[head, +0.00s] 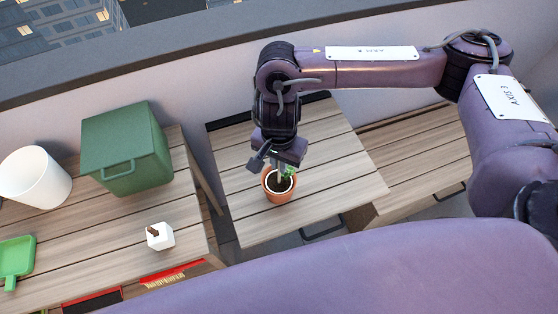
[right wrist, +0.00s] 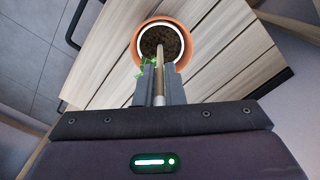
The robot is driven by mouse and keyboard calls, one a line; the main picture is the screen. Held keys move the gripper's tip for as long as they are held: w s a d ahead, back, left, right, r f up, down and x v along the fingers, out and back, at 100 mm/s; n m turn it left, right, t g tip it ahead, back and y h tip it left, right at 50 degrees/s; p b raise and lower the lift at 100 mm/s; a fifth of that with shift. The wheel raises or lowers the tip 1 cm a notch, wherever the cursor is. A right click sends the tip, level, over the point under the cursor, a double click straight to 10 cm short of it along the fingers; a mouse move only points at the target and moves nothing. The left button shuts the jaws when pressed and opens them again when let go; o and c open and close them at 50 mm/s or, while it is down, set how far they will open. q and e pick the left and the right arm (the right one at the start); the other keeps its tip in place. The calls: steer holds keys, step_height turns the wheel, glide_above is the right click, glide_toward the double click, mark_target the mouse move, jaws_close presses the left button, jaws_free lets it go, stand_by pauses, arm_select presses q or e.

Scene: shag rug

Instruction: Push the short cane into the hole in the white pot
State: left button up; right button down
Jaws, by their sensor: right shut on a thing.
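My right gripper (head: 281,168) points down over a terracotta pot (head: 279,195) with a white inner rim, dark soil and a green plant. In the right wrist view the gripper (right wrist: 158,78) is shut on a tan cane (right wrist: 159,88). The cane runs lengthwise between the fingers, and its far end reaches over or into the soil of the terracotta pot (right wrist: 186,53); I cannot tell which. My left gripper is not in view.
A green lidded box (head: 125,150), a white bucket (head: 36,178) and a green dustpan-like tray (head: 15,260) are on the left slatted table. The small middle table (head: 335,160) is bare around the terracotta pot. A low wall runs behind.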

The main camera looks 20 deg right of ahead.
steer(key=shift+f, duration=0.15)
steer(key=c, duration=1.5)
jaws_free()
step_height(320, 180, up, 12)
steer(key=shift+r, duration=0.25)
steer(key=shift+f, duration=0.1)
